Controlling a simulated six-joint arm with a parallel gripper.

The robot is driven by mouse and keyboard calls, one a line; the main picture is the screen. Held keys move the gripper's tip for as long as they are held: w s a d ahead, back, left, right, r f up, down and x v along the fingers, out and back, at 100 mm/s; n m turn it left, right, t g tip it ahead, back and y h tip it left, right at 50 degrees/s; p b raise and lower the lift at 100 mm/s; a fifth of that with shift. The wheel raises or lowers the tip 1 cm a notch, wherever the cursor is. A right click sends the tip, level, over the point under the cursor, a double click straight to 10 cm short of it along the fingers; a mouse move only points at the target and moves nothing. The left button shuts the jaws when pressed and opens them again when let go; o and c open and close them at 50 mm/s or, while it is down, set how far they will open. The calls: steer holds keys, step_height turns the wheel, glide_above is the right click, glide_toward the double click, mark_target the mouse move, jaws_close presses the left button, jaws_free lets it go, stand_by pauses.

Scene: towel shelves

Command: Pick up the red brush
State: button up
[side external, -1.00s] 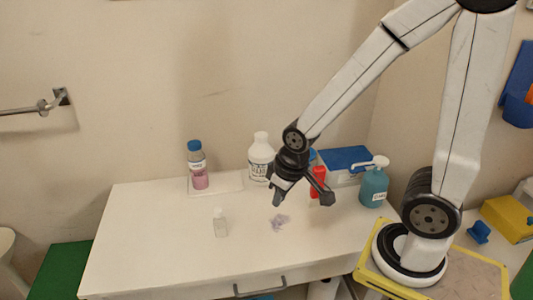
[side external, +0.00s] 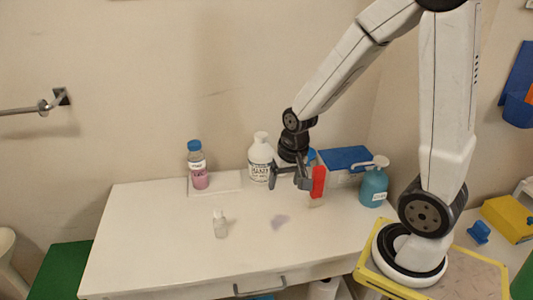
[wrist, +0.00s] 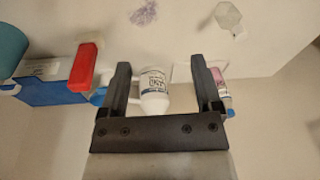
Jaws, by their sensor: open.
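The red brush (side external: 318,182) stands on the white table, in front of the blue-lidded box, with a pale part below its red part. In the wrist view the red brush (wrist: 83,66) is to the left of my gripper (wrist: 159,68), outside the jaws. My gripper (side external: 290,183) is open and points down, just left of the brush in the side view. A white labelled bottle (wrist: 154,90) shows between the fingers in the wrist view, farther off. Nothing is held.
The white bottle (side external: 261,158) and a pink bottle with blue cap (side external: 197,166) stand at the back. A teal pump bottle (side external: 374,185) and blue-lidded box (side external: 343,160) are right of the brush. A small clear bottle (side external: 220,225) and purple smudge (side external: 280,222) are in front. The table's left front is clear.

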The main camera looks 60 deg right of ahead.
steer(key=d+f+m, duration=0.2)
steer(key=d+m, duration=0.8)
steer(key=m+y, duration=0.1)
steer(key=m, duration=0.8)
glide_above(318, 176)
steer(key=d, duration=0.3)
steer(key=shift+a+f+g, duration=0.2)
steer(key=shift+f+g, duration=0.1)
steer(key=shift+f, duration=0.5)
steer(key=shift+f, duration=0.15)
steer(key=shift+w+a+f, duration=0.1)
steer(key=shift+a+f, duration=0.1)
steer(key=shift+f, duration=0.95)
steer(key=shift+w+a+f, duration=0.15)
steer(key=shift+a+f, duration=0.05)
steer(key=shift+f, duration=1.1)
steer(key=shift+w+a+f, duration=0.1)
steer(key=shift+a+f, duration=0.05)
steer(key=shift+f, duration=1.1)
jaws_close()
